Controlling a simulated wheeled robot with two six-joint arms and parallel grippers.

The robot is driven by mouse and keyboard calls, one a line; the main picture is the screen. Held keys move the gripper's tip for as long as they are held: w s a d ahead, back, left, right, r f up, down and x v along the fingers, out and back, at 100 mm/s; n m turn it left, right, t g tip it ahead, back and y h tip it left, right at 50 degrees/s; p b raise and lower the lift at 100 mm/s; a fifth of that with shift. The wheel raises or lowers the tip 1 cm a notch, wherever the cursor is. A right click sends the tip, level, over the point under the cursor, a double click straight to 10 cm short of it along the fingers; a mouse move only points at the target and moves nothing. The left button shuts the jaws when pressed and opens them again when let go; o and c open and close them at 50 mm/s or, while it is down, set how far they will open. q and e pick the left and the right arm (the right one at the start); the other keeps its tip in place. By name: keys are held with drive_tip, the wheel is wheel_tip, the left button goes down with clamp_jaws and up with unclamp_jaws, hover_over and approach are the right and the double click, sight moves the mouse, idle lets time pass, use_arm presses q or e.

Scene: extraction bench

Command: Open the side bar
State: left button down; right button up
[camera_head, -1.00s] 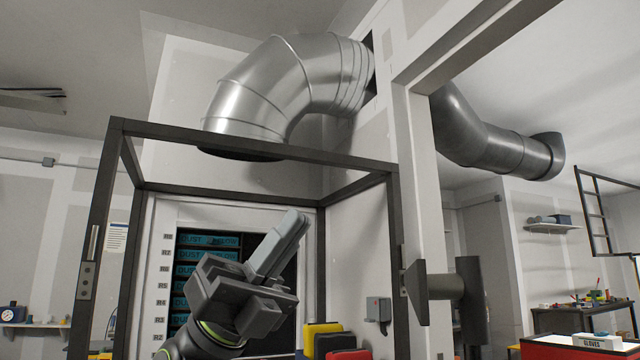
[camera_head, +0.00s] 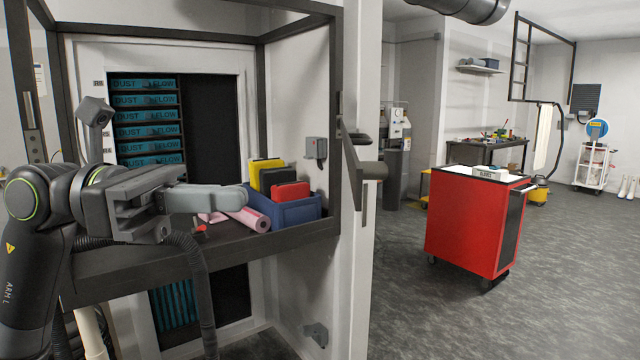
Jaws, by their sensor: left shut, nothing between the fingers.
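A dark bar-like flap (camera_head: 355,172) is mounted on the right side of the bench frame, beside the pale post, with a short rounded piece sticking out to the right. I cannot tell for sure whether this is the side bar. My left gripper (camera_head: 243,198) is shut and empty, pointing right in front of the bench opening. It is well to the left of the flap and apart from it. The far side of the flap is hidden. My right gripper is not in view.
The dark bench frame (camera_head: 190,22) surrounds a shelf with a blue bin (camera_head: 288,212) holding yellow, black and red cases. A pink roll (camera_head: 250,219) lies beside it. A red cabinet (camera_head: 465,222) stands right on open grey floor.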

sight(355, 201)
use_arm(q)
drive_tip(key=d+p, duration=0.1)
drive_tip(key=d, duration=0.1)
drive_tip(key=d+p, duration=0.1)
drive_tip(key=d, duration=0.2)
drive_tip(key=d+p, duration=0.1)
drive_tip(key=d, duration=0.2)
drive_tip(key=shift+s+d+r, duration=0.15)
drive_tip(key=shift+s+r, duration=0.05)
drive_tip(key=shift+s, duration=0.05)
drive_tip(key=shift+d+f+p, duration=0.15)
drive_tip(key=shift+d+p, duration=0.25)
drive_tip(key=shift+d, duration=0.5)
